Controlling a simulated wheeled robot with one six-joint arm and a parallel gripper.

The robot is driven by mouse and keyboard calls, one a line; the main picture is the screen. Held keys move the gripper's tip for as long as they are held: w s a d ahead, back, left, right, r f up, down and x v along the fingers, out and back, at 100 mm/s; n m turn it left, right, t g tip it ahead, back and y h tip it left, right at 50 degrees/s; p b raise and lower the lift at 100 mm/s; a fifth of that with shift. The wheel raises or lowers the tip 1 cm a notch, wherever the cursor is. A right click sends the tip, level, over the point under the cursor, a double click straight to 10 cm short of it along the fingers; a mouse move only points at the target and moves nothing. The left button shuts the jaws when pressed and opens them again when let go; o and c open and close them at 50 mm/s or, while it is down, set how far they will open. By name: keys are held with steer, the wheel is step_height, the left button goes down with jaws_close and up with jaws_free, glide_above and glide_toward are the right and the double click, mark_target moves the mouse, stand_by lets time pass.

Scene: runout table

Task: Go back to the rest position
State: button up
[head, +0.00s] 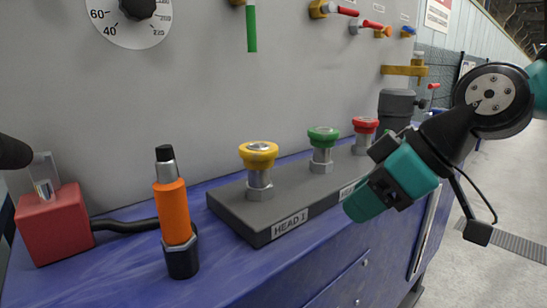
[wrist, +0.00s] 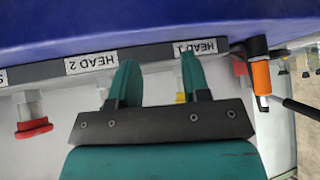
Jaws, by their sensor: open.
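My gripper (head: 372,198) hangs in the right half of the head view, in front of the right part of the grey valve block (head: 268,219). In the wrist view my gripper (wrist: 157,66) has two teal fingers spread apart with nothing between them. The block carries a yellow knob (head: 258,154), a green knob (head: 323,136) and a red knob (head: 366,125). The wrist view is upside down; it shows the red knob (wrist: 35,129) at the left and a sliver of yellow behind the right finger. The green knob is hidden there.
An orange-handled tool (head: 173,210) stands upright on the blue table (head: 228,278), beside a red box (head: 55,224) with a black cable. A gauge dial (head: 130,15) and several small valves line the grey panel (head: 200,90). Open floor (head: 500,205) lies at the right.

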steer(key=s+d+f+m+g+h, duration=0.1)
steer(key=s+f+m+g+h, duration=0.1)
steer(key=s+f, duration=0.35)
steer(key=s+d+f+m+g+h, duration=0.1)
steer(key=s+d+f+m+g, duration=0.1)
steer(key=s, duration=0.7)
step_height(320, 180, up, 26)
steer(key=p, duration=2.6)
steer(key=shift+w+a+f, duration=0.2)
steer(key=shift+w+a, duration=0.1)
steer(key=shift+w, duration=0.15)
